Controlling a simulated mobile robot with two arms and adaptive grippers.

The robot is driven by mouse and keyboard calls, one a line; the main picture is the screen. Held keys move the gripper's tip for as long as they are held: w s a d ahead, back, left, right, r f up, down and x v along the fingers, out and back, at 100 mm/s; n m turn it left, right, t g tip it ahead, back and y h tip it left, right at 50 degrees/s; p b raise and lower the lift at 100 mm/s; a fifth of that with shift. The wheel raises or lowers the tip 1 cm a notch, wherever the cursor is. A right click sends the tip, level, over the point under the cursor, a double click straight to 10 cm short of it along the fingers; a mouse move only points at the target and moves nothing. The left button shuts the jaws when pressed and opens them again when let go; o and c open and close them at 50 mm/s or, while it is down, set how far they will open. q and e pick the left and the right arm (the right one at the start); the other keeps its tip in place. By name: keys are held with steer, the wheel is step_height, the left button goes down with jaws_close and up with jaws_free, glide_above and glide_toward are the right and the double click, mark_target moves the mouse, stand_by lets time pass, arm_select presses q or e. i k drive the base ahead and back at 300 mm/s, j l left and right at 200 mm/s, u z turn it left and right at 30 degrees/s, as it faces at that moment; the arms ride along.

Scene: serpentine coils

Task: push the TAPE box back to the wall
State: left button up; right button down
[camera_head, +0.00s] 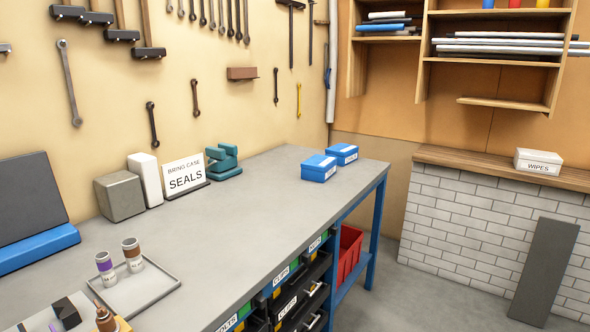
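Two blue boxes with white labels sit near the far right end of the grey workbench (240,215). The nearer blue box (317,172) stands close to the bench's right edge. The other blue box (341,156) stands just behind it and to the right. The writing on both labels is too small to read, so I cannot tell which one is the TAPE box. Grey bench top shows between the boxes and the wall (255,110) behind the bench. Neither of my grippers shows in this view.
A tray (132,290) with two small bottles lies at the front left. The bench's middle is clear. A WIPES box (538,161) sits on a separate ledge.

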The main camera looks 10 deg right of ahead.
mark_target(318, 168)
steer(key=i+l+u, duration=0.15)
steer(key=l+u, duration=0.15)
steer(key=i+l+u, duration=0.1)
steer(key=l+u, duration=0.5)
steer(key=l, duration=0.2)
steer(key=i, duration=0.05)
